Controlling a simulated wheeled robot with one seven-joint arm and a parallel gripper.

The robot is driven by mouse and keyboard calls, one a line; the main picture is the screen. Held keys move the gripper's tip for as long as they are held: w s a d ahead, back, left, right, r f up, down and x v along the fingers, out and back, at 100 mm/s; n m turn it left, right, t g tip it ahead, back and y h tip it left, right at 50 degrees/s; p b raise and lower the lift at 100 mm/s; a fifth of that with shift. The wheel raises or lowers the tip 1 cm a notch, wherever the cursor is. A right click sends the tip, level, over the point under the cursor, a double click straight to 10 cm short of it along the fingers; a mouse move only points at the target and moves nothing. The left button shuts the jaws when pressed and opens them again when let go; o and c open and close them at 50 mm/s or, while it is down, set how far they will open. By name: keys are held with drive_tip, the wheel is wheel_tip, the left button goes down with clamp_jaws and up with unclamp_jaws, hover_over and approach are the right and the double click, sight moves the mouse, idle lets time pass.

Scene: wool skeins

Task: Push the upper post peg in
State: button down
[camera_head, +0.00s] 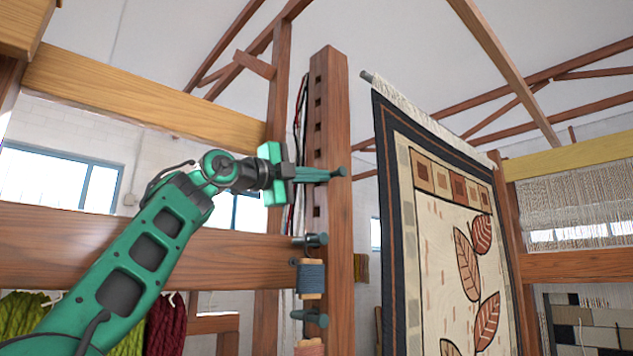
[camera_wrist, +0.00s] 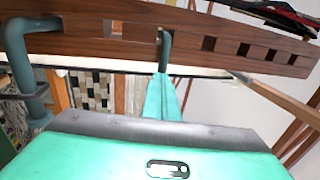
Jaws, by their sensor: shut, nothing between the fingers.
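The upper post peg (camera_head: 341,172) is a dark grey-green peg with a rounded end, sticking out of the wooden post (camera_head: 338,110). In the wrist view, the peg (camera_wrist: 165,48) stands out from one of the post's square holes. My gripper (camera_head: 322,175) is shut and empty, its narrow green fingers pointing right at the peg. In the wrist view, the fingertips (camera_wrist: 162,78) overlap the peg's near end; I cannot tell whether they touch. The peg's inner end is hidden in the post.
Below on the post are a middle peg (camera_head: 312,240) and a lower peg (camera_head: 312,318), with yarn spools (camera_head: 311,278) by them. A wooden beam (camera_head: 150,248) runs left of the post. A patterned rug (camera_head: 455,230) hangs to the right.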

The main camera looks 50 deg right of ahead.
drive_tip(key=shift+d, duration=0.25)
drive_tip(key=shift+a, duration=0.1)
drive_tip(key=v, duration=1.4)
drive_tip(key=shift+w, duration=0.15)
